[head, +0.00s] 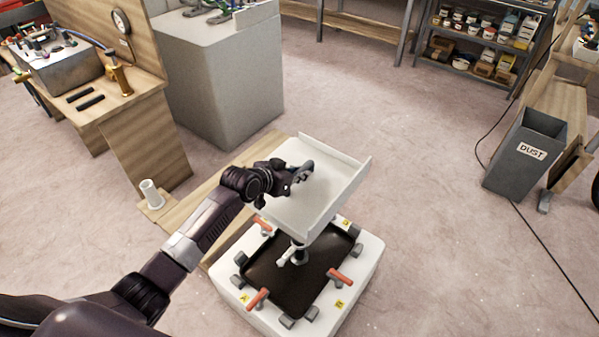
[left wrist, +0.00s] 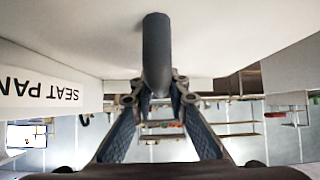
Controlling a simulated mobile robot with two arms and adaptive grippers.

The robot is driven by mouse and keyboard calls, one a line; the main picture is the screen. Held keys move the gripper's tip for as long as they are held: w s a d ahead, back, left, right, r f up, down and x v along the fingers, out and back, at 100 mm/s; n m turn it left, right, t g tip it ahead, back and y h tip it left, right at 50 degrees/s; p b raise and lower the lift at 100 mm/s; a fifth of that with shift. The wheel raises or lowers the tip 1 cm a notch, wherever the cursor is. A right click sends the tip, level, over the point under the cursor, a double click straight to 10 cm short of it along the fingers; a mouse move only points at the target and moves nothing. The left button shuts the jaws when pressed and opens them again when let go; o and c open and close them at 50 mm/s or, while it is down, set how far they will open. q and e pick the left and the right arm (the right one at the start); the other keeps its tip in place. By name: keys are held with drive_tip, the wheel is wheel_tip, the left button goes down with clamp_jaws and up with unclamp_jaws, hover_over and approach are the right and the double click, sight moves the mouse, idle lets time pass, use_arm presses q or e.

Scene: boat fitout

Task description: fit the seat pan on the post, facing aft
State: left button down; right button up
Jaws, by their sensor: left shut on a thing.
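The seat pan (head: 310,203) is a white tray with raised edges, slightly tilted in the head view. My left gripper (head: 299,176) is at its upper left side and is shut on the pan's dark round bar (left wrist: 157,50). In the left wrist view the "SEAT PAN" label (left wrist: 42,88) reads upside down. The post (head: 299,250) stands on a black panel (head: 300,280), and the pan's near part overhangs it. The pan hides the post's top, so I cannot tell whether they touch. My right gripper is out of view.
The panel sits on a white base (head: 356,290) with orange-handled clamps (head: 340,277) around it. A wooden board (head: 212,176) with a small white cylinder (head: 151,193) lies to the left. A grey dust bin (head: 525,155) stands at right. Floor right of the base is clear.

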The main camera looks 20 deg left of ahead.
sight(298, 185)
use_arm(q)
drive_tip(key=shift+w+f+b, duration=0.15)
drive_tip(key=shift+f+b, duration=1.35)
drive_tip(key=shift+f, duration=0.4)
drive_tip(key=c, duration=1.8)
unclamp_jaws()
drive_tip(key=shift+s+f, duration=0.3)
drive_tip(key=shift+f, duration=0.15)
drive_tip(key=v, duration=1.2)
drive_tip(key=shift+w+r, duration=0.15)
drive_tip(key=shift+r, duration=0.15)
